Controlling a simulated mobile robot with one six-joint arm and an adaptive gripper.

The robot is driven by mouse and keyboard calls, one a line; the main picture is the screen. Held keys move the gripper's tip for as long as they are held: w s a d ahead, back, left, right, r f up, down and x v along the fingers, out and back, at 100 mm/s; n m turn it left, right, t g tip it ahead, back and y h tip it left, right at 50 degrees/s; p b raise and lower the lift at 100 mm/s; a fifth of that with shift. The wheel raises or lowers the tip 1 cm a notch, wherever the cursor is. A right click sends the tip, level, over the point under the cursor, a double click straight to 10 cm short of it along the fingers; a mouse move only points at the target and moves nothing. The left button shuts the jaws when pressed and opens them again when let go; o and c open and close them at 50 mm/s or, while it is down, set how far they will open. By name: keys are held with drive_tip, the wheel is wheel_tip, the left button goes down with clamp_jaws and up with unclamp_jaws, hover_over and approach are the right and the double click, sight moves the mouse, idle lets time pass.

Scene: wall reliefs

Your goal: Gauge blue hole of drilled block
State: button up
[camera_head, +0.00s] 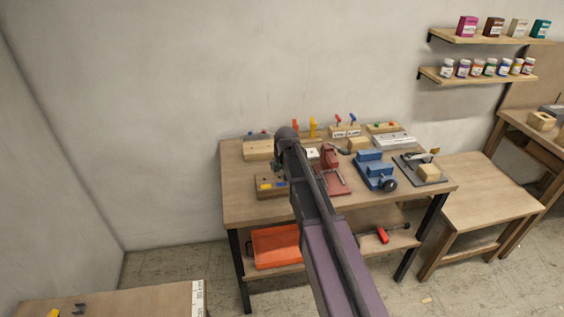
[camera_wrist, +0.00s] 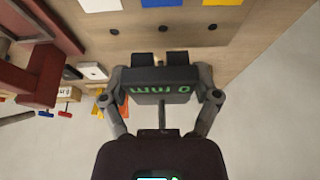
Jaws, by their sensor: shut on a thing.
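My gripper (camera_wrist: 160,77) is shut on a dark gauge (camera_wrist: 150,88) with a green display, which reads upside down as about 0 mm. Two short dark prongs stick up from the gauge in the wrist view. The prongs appear apart from the holes, though depth is hard to judge. In the head view a wooden block with blue and yellow marks (camera_head: 270,193) lies at the table's front left, partly hidden by my arm.
The workbench (camera_head: 240,208) holds a red vise (camera_head: 333,180), a blue vise (camera_head: 375,170) and several wooden blocks. The red vise also shows close by at left in the wrist view (camera_wrist: 35,70). An orange bin (camera_head: 275,247) sits on the lower shelf.

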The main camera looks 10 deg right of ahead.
drive_tip(key=shift+r, duration=0.1)
drive_tip(key=shift+a+r+p, duration=0.25)
drive_tip(key=shift+r+p, duration=0.55)
drive_tip(key=shift+p, duration=0.05)
drive_tip(key=shift+f, duration=0.2)
drive_tip(key=b, duration=0.5)
hover_over(280, 179)
drive_tip(key=s, duration=0.2)
drive_tip(key=shift+w+f, duration=0.15)
drive_tip(key=shift+f, duration=0.9)
drive_tip(key=shift+w+f, duration=0.1)
drive_tip(key=shift+f, duration=0.95)
drive_tip(key=shift+f+b, duration=0.55)
drive_tip(key=shift+f, duration=0.2)
drive_tip(key=o, duration=1.1)
drive_tip(key=shift+s, duration=0.1)
